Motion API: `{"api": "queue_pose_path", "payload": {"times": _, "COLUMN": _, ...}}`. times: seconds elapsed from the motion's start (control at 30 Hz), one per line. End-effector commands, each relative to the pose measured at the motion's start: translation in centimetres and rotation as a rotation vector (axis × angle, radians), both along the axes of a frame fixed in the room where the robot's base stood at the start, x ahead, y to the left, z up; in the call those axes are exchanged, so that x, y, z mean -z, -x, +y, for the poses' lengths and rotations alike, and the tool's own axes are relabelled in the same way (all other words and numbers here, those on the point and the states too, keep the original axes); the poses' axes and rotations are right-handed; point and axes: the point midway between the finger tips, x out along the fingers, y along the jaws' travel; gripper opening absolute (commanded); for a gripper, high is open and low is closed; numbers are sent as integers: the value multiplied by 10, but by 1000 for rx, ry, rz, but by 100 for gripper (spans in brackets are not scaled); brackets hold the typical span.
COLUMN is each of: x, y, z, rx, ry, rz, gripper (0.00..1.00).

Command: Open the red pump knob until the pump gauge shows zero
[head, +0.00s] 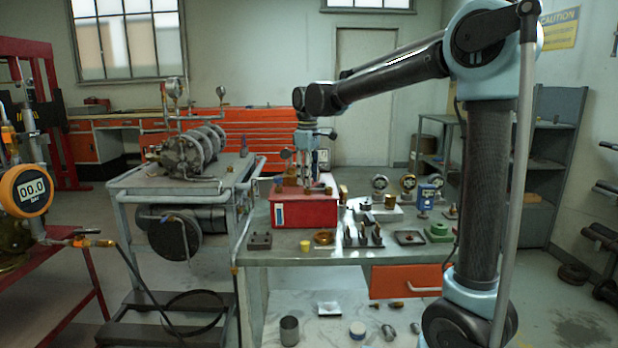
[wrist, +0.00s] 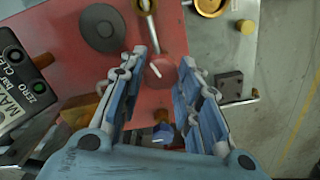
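A round red knob (wrist: 164,74) with a pale mark sits on the red pump box (wrist: 85,52) in the wrist view. My gripper (wrist: 165,58) is open, its blue-grey fingers on either side of the knob. I cannot tell whether they touch it. In the head view my gripper (head: 308,184) points down over the red pump box (head: 303,214) on the bench; the knob is not clear there. A dark gauge body (wrist: 22,82) with ZERO and CLEAR buttons stands at the left in the wrist view; its reading is not visible.
An orange gauge (head: 31,190) at the far left reads 00.0. A cart (head: 160,180) with a valve assembly stands left of the bench. Small metal parts (head: 363,236), gauges (head: 380,183) and a blue device (head: 427,196) lie right of the box.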

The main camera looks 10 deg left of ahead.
Motion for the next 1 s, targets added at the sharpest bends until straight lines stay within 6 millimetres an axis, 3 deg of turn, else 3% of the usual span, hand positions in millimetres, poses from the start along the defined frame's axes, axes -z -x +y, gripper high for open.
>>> {"api": "queue_pose_path", "payload": {"times": 0.27, "x": 0, "y": -1, "z": 0, "rx": 20, "ry": 1, "rz": -3, "gripper": 6}}
{"api": "queue_pose_path", "payload": {"times": 0.6, "x": 0, "y": -2, "z": -1, "rx": 184, "ry": 1, "rz": -5, "gripper": 7}}
{"api": "queue_pose_path", "payload": {"times": 0.9, "x": 0, "y": -3, "z": -1, "rx": 190, "ry": 1, "rz": -5, "gripper": 7}}
{"api": "queue_pose_path", "payload": {"times": 0.93, "x": 0, "y": -3, "z": -1, "rx": 190, "ry": 1, "rz": -5, "gripper": 37}}
{"api": "queue_pose_path", "payload": {"times": 1.0, "x": 0, "y": -3, "z": -1, "rx": 190, "ry": 1, "rz": -5, "gripper": 50}}
